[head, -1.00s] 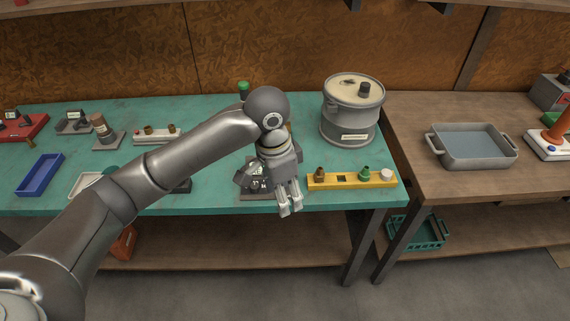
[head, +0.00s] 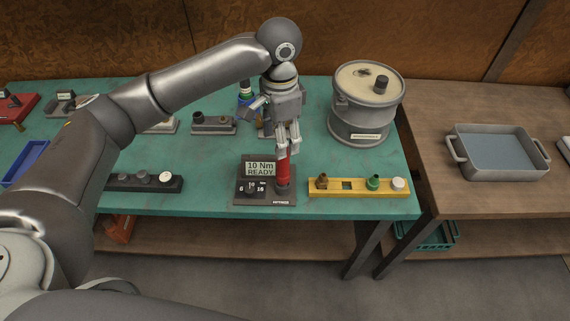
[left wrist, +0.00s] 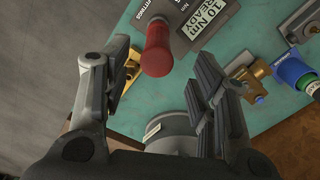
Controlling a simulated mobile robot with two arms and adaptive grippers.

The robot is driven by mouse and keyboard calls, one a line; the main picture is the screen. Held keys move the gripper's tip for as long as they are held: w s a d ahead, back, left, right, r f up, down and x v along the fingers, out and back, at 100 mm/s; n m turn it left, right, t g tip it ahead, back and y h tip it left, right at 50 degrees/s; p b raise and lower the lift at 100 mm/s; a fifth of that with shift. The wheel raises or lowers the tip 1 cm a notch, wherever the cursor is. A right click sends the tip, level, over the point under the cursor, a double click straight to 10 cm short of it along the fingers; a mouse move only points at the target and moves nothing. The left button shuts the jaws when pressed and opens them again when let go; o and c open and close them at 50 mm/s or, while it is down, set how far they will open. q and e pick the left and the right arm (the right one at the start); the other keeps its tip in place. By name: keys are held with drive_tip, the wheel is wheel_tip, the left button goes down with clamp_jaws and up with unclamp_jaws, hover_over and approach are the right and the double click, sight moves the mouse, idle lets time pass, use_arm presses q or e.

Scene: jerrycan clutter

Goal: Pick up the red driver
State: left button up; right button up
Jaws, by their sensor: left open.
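The red driver (head: 283,171) stands upright in its dark dock at the front of the teal table. The dock (head: 251,196) has a display reading "10 Nm READY". My left gripper (head: 288,150) is open just above the top of the driver's handle in the head view. In the left wrist view the red driver (left wrist: 157,50) shows beyond and between the spread fingers of my left gripper (left wrist: 165,70), with nothing between the pads. The driver's lower end is hidden in the dock. My right gripper is not in view.
A yellow rack (head: 350,187) with fittings lies right of the dock, and a black rack (head: 140,183) lies left. A grey drum (head: 365,105) stands behind right. A grey tray (head: 497,155) sits on the wooden table.

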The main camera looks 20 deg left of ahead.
sight(283, 170)
use_arm(q)
drive_tip(key=shift+s+f, duration=0.3)
drive_tip(key=shift+f, duration=0.9)
drive_tip(key=f, duration=0.1)
drive_tip(key=f+p, duration=0.1)
drive_tip(key=f, duration=0.3)
drive_tip(key=shift+w+d+p, duration=0.2)
drive_tip(key=shift+w+p, duration=0.05)
drive_tip(key=shift+p, duration=0.15)
drive_tip(key=shift+c, duration=0.3)
drive_tip(key=c, duration=0.5)
drive_tip(key=shift+w, duration=0.1)
clamp_jaws()
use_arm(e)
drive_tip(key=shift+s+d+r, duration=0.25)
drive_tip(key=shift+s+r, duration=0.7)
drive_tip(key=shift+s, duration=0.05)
use_arm(q)
drive_tip(key=shift+r, duration=0.15)
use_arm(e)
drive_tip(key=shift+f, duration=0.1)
